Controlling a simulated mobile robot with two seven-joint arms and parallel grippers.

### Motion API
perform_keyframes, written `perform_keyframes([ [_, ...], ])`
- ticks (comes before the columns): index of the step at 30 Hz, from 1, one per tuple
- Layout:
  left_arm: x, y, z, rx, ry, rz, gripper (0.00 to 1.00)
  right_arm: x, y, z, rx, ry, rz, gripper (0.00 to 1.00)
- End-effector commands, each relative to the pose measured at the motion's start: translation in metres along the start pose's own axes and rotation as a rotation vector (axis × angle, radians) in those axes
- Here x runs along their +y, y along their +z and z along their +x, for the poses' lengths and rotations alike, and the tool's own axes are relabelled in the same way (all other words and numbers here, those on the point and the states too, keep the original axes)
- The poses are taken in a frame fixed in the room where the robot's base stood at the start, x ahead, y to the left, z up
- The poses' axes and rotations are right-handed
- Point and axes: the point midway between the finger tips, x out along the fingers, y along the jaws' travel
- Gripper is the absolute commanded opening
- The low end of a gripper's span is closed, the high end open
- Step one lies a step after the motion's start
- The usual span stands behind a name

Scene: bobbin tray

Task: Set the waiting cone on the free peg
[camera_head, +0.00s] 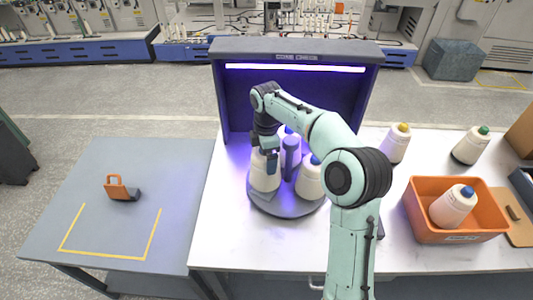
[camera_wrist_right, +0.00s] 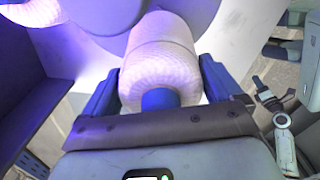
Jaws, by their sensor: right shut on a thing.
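My right gripper (camera_head: 268,170) reaches over the left part of a round grey tray (camera_head: 284,208) in the lit booth. It is shut on a white cone (camera_head: 264,182) with a blue tip, which also shows between the fingers in the right wrist view (camera_wrist_right: 158,62). The cone is at the tray's left side; I cannot tell whether it is seated on a peg. Another white cone with a blue tip (camera_head: 309,182) stands on the tray's right, and one more (camera_head: 285,131) is partly hidden behind my arm. A dark post (camera_head: 290,158) rises mid-tray. My left gripper is not in view.
An orange bin (camera_head: 420,225) at right holds a blue-tipped cone (camera_head: 453,207). A yellow-tipped cone (camera_head: 395,147) and a green-tipped cone (camera_head: 470,147) stand behind it. The booth walls (camera_head: 232,105) enclose the tray's back. A grey side table (camera_head: 85,185) holds an orange-handled object (camera_head: 122,190).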

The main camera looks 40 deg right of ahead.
Motion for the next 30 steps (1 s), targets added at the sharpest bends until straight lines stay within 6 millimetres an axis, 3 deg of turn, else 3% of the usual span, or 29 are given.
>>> perform_keyframes([
  [18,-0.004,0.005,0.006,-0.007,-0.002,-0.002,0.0,0.0,0.0,0.018,0.001,0.001,0.0,0.26],
  [30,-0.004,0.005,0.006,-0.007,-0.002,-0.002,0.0,0.0,0.0,0.019,0.001,0.002,0.0,0.26],
])
